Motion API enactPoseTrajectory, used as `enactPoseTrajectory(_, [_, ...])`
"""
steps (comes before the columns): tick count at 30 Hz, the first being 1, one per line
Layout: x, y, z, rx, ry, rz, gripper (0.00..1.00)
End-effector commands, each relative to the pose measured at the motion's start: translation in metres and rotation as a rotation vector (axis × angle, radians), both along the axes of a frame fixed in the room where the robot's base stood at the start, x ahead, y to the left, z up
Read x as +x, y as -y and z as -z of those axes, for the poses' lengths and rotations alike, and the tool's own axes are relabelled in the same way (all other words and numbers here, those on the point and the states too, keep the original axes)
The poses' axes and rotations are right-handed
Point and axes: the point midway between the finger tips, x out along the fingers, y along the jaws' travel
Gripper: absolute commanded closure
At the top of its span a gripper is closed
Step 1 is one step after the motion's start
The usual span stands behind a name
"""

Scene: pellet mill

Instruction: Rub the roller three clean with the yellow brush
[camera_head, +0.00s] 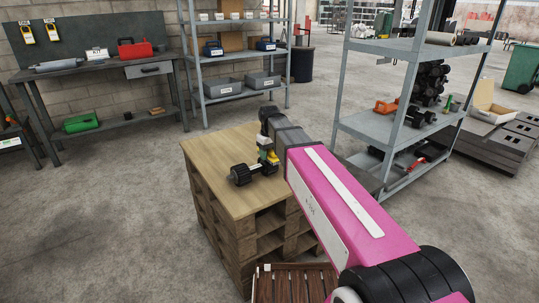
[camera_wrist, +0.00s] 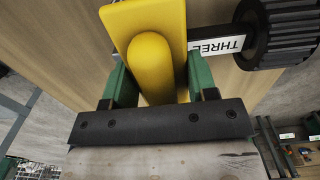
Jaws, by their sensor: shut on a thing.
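My gripper (camera_wrist: 160,82) is shut on the yellow brush (camera_wrist: 152,45), with a green finger on each side of its rounded handle. In the head view my gripper (camera_head: 266,155) is low over the wooden top, and a bit of the yellow brush (camera_head: 272,158) shows there. Roller three (camera_wrist: 285,34) is black and ridged, with a white label reading THREE on its shaft, right beside the brush. In the head view the roller (camera_head: 240,174) lies on the wooden top, left of the gripper. The brush overlaps the shaft in view; I cannot tell whether they touch. The bristles are hidden.
The wooden top (camera_head: 215,155) rests on stacked pallets and is otherwise clear. A grey shelf (camera_head: 375,125) with black rollers and an orange tool stands close on the right. A workbench (camera_head: 100,68) and another shelf (camera_head: 240,50) stand behind. Open concrete floor lies to the left.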

Motion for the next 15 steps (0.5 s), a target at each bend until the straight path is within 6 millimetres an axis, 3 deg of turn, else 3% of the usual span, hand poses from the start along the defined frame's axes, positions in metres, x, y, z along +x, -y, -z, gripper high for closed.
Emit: enactPoseTrajectory(15, [0.035, -0.014, 0.0, 0.001, 0.001, 0.0, 0.95])
